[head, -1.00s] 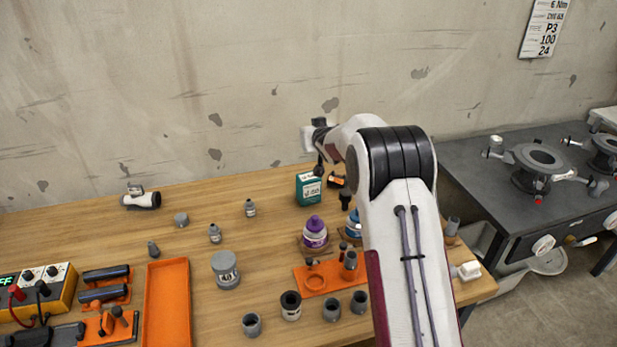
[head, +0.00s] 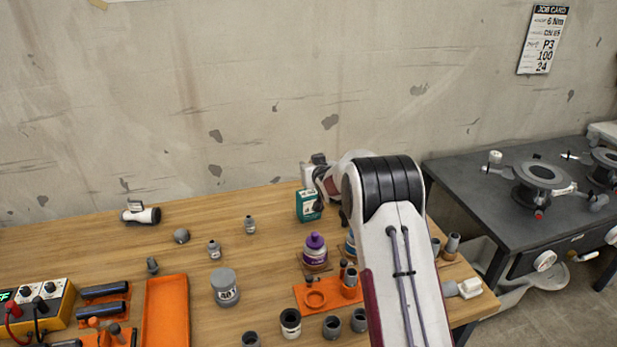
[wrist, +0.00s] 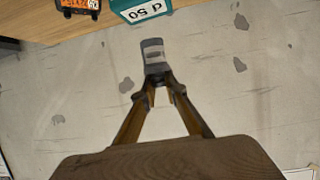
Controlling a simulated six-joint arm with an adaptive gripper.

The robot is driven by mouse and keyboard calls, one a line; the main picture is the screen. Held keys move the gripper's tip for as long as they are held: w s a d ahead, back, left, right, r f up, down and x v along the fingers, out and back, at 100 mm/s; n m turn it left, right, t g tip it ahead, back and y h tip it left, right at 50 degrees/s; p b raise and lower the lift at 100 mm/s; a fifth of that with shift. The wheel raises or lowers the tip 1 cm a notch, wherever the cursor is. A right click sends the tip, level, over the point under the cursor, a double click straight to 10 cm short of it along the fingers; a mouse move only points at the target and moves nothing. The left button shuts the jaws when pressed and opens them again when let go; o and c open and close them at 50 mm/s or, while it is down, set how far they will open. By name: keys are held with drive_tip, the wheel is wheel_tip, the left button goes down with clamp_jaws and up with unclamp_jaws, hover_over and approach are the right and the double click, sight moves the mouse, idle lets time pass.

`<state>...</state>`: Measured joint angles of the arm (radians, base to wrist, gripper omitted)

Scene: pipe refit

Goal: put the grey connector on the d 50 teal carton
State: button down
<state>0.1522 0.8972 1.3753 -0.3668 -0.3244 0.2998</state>
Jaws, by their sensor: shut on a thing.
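The teal carton (head: 308,206) stands at the back of the wooden bench. Its "d 50" label shows upside down in the wrist view, where the carton (wrist: 142,10) is cut by the top edge. My gripper (wrist: 158,86) is shut on the grey connector (wrist: 153,55), a short grey piece with a lighter band held at the fingertips. In the wrist view the connector is just below the carton in the picture and looks apart from it; the gap in depth cannot be told.
An orange-black box (wrist: 82,7) is near the carton. An orange tray (head: 166,312) lies front left.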

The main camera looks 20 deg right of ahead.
drive_tip(key=shift+f, duration=1.85)
drive_tip(key=shift+f, duration=0.1)
drive_tip(key=c, duration=2.1)
unclamp_jaws()
drive_tip(key=shift+s, duration=0.1)
drive_tip(key=shift+s+r, duration=0.4)
drive_tip(key=shift+s, duration=0.15)
drive_tip(key=shift+v, duration=5.35)
